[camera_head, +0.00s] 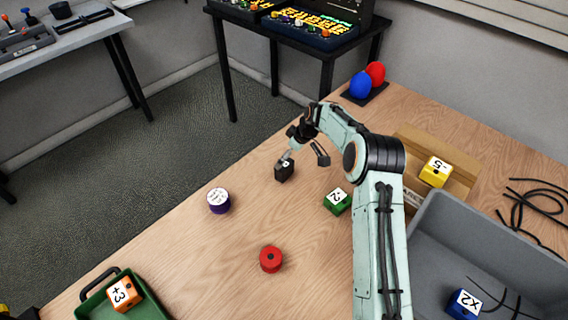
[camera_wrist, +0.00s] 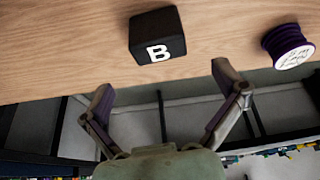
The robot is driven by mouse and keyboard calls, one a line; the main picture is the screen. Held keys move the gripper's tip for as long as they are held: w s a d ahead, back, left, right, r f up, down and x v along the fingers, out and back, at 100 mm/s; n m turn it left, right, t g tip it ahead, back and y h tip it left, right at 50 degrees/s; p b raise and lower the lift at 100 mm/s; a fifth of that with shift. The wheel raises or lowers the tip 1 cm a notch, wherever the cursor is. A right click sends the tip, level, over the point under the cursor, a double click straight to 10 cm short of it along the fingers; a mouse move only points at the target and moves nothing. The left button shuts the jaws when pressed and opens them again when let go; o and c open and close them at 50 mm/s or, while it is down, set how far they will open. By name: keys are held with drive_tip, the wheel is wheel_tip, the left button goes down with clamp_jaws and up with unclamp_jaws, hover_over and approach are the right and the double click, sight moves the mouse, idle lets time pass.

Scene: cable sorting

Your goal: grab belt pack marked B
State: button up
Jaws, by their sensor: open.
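The belt pack marked B (camera_head: 284,172) is a small black box on the wooden table, near the table's back left edge in the head view. In the wrist view the black belt pack (camera_wrist: 157,34) shows a white letter B on its face. My gripper (camera_head: 303,156) is close beside it in the head view, and part of the gripper covers a little of its top. In the wrist view my gripper (camera_wrist: 165,82) has its two fingers spread wide with nothing between them. The belt pack lies beyond the fingertips, and I cannot tell whether a finger touches it.
A grey bin (camera_head: 424,212) and a cardboard box (camera_head: 408,138) are at the right. A green tray (camera_head: 92,305) is front left. Table between them is clear.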

sight(285, 164)
drive_tip(key=x, duration=0.7)
drive_tip(key=shift+s+d+f, duration=0.15)
drive_tip(key=shift+s, duration=0.05)
drive_tip(key=c, duration=1.3)
